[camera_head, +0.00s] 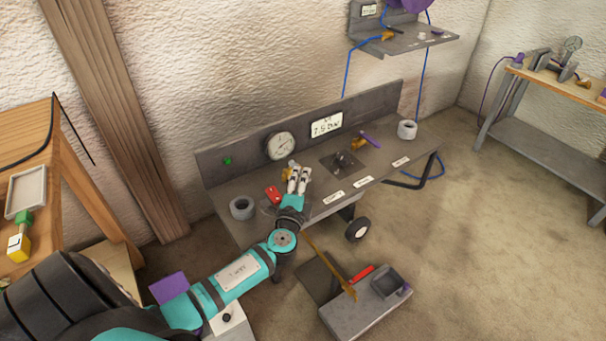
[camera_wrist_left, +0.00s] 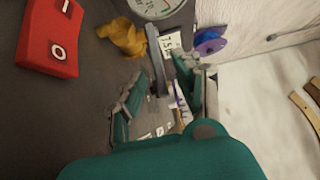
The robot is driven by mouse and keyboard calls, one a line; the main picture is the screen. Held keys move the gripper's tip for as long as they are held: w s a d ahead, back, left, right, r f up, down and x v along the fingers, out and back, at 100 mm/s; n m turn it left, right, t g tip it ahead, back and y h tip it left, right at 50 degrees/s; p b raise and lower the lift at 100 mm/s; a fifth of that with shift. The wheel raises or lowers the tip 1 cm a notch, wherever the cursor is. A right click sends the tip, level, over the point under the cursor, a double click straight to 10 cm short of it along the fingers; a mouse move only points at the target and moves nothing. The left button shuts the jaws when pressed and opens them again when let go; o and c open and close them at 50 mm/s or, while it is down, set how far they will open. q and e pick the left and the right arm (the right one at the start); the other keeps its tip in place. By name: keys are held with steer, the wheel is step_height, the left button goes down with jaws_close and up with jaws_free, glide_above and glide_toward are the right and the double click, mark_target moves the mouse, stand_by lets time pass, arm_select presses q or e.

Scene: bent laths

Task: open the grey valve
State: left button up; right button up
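The grey valve has a brass-coloured body (camera_head: 287,174) on the bench, below the pressure gauge. In the left wrist view its body (camera_wrist_left: 122,38) is at the upper left and its grey lever (camera_wrist_left: 156,62) runs down the picture between my fingers. My left gripper (camera_head: 299,180) is over the valve and hides most of the lever in the head view. In the left wrist view my left gripper (camera_wrist_left: 158,92) is open, with a finger on each side of the lever and visible gaps. Contact cannot be made out. My right gripper is not in view.
A red switch box (camera_head: 273,195) sits close to the left gripper. The pressure gauge (camera_head: 280,146) is on the back panel. A valve with a purple lever (camera_head: 370,139) stands farther right. A grey trolley (camera_head: 362,308) is on the floor in front.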

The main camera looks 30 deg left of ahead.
arm_select(q)
steer(key=shift+x, duration=1.3)
jaws_close()
